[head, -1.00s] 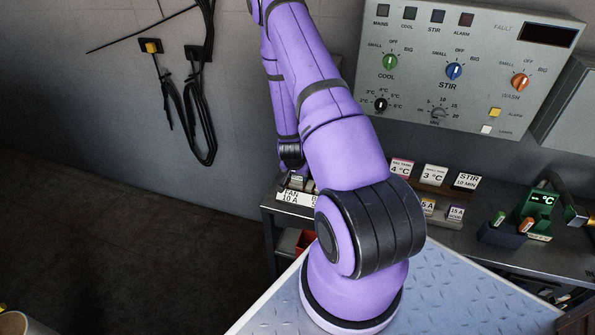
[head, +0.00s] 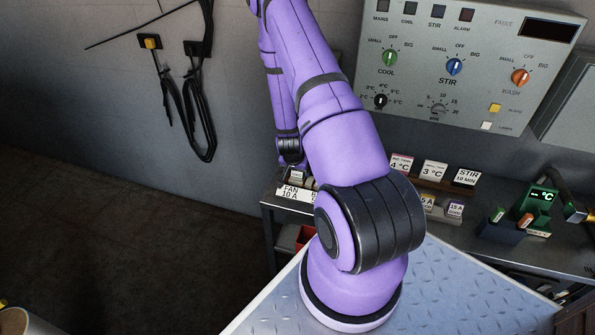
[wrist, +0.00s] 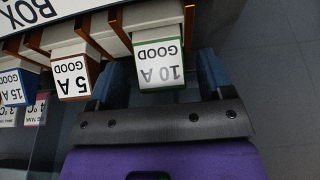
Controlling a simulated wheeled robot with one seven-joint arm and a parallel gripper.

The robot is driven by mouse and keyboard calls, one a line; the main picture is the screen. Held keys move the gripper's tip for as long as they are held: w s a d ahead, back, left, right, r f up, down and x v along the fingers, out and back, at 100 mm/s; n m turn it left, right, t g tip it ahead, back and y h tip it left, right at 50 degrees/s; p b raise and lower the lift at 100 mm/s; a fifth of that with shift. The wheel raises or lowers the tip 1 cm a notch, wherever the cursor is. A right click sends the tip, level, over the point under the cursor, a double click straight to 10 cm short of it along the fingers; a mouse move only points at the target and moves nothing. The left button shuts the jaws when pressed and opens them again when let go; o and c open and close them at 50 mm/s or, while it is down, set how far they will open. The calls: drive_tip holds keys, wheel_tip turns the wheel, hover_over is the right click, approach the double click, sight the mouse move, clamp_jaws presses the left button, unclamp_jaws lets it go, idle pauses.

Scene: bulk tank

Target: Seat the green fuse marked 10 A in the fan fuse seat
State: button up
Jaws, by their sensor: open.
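The green-edged fuse marked 10 A GOOD (wrist: 160,68) shows upside down in the wrist view, at the right end of a row of fuses in a holder. My gripper (wrist: 164,74) is open, with one blue finger on each side of this fuse. I cannot tell whether the fingers touch it. In the head view my arm hides the gripper and the 10 A fuse. A label reading FAN 10 A (head: 291,192) stands at the left end of the bench; the seat by it is mostly hidden behind my arm.
Fuses marked 5 A (wrist: 74,78) and 15 A (wrist: 14,88) sit left of the green one. A control panel (head: 470,90) hangs above the grey bench (head: 480,248). Signs and a green temperature device (head: 538,205) stand on the bench.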

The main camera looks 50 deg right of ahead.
drive_tip(key=a+r+n+t+y, duration=0.1)
drive_tip(key=a+r+n, duration=0.1)
drive_tip(key=a+r, duration=0.75)
drive_tip(key=a+r+n+t+y, duration=0.15)
drive_tip(key=a+r, duration=0.25)
drive_tip(key=r, duration=1.1)
drive_tip(key=a+r+n+t+y, duration=0.1)
drive_tip(key=a+r+n, duration=0.2)
drive_tip(key=a+r, duration=0.65)
drive_tip(key=s+a+r+n, duration=0.3)
drive_tip(key=s+r, duration=0.5)
drive_tip(key=s, duration=0.1)
drive_tip(key=s+a+r+n, duration=0.4)
drive_tip(key=s+r, duration=0.5)
drive_tip(key=shift+s+a+y, duration=0.25)
drive_tip(key=shift+y, duration=0.1)
